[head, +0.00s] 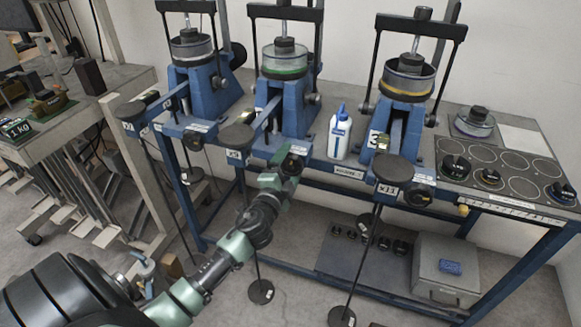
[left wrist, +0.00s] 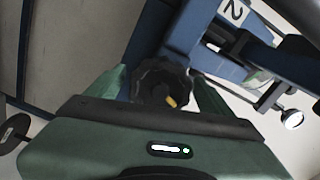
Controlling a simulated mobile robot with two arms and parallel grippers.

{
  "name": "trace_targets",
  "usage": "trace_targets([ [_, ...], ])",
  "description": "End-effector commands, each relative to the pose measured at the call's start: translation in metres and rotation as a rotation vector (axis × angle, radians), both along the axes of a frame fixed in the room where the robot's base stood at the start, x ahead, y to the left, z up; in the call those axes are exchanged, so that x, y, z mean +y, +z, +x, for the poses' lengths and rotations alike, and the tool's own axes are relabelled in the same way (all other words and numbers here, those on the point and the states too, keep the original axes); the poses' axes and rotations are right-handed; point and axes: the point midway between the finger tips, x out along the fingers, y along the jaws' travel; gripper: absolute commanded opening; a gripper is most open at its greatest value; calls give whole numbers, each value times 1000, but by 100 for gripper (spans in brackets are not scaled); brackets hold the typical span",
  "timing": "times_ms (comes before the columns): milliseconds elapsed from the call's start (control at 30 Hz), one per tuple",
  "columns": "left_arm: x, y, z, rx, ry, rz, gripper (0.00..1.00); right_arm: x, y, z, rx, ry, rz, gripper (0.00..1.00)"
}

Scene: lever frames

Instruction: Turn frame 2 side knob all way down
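Frame 2 is the middle blue lever frame (head: 288,110) in the head view. Its side knob (head: 291,164) is dark, low on the front of the frame. In the left wrist view, the black ribbed knob (left wrist: 160,82) carries a yellow mark, and a plate reading 2 (left wrist: 233,12) shows above right. My left gripper (head: 284,166) is at the knob, with its green fingers (left wrist: 163,80) on either side of it. Little or no gap shows, and I cannot tell whether the fingers press on it. My right gripper is not in view.
Similar blue frames stand to the left (head: 205,95) and right (head: 402,115). A white bottle (head: 340,135) stands between the middle and right frames. Black lever weights (head: 237,137) hang out in front, close to my left arm. A grey box (head: 447,270) sits below the bench.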

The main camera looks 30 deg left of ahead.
Motion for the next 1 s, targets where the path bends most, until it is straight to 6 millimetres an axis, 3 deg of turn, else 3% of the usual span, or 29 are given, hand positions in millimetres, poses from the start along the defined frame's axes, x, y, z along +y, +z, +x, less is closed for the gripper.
trace_targets([
  [233,-2,0,-4,0,-3,3,82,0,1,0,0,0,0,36],
  [700,-15,0,-54,0,-3,4,82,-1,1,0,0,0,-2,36],
  [1000,-16,1,-58,-1,-4,5,82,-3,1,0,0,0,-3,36],
])
